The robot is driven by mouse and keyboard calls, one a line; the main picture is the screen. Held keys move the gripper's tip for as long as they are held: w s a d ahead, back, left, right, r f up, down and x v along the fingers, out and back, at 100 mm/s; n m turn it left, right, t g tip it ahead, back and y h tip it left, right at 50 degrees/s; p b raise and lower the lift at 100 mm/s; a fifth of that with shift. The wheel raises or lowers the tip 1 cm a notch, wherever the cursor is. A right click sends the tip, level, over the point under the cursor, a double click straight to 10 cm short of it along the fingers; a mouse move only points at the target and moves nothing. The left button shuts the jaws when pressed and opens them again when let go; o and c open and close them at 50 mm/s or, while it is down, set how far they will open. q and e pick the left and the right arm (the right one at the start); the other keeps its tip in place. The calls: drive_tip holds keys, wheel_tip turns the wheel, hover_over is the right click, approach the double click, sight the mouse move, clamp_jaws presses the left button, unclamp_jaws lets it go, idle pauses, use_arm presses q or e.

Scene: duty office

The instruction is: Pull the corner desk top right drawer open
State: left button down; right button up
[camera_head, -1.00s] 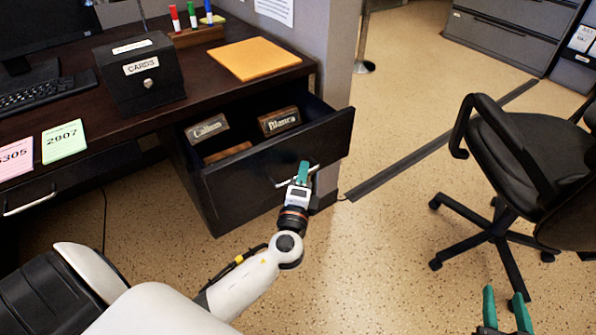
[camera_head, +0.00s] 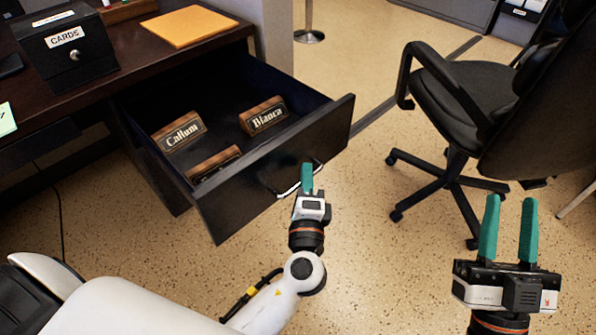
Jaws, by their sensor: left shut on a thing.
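The top right drawer (camera_head: 286,165) of the dark corner desk (camera_head: 140,67) stands pulled well out, with its inside in view. Its silver bar handle (camera_head: 284,192) is on the dark front panel. My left gripper (camera_head: 307,178) is at this handle, its green fingers shut on it. Inside the drawer lie wooden name plates: one reads Callum (camera_head: 183,134), one reads Bianca (camera_head: 266,119), and a third (camera_head: 213,163) is partly hidden behind the front panel. My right gripper (camera_head: 508,228) is at the lower right with its green fingers apart, empty, over the floor.
A black office chair (camera_head: 470,100) stands right of the drawer, near my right gripper. A black CARDS box (camera_head: 66,52) and an orange folder (camera_head: 189,27) are on the desk top. Speckled floor (camera_head: 390,265) is free between the drawer and the chair.

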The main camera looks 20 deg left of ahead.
use_arm(q)
drive_tip(key=shift+d, duration=0.15)
drive_tip(key=c, duration=1.5)
unclamp_jaws()
drive_tip(key=shift+s, duration=0.1)
drive_tip(key=v, duration=1.2)
use_arm(e)
drive_tip(key=shift+w+f+g, duration=0.45)
drive_tip(key=shift+f+g, duration=0.15)
drive_tip(key=shift+f, duration=0.1)
drive_tip(key=shift+r, duration=0.15)
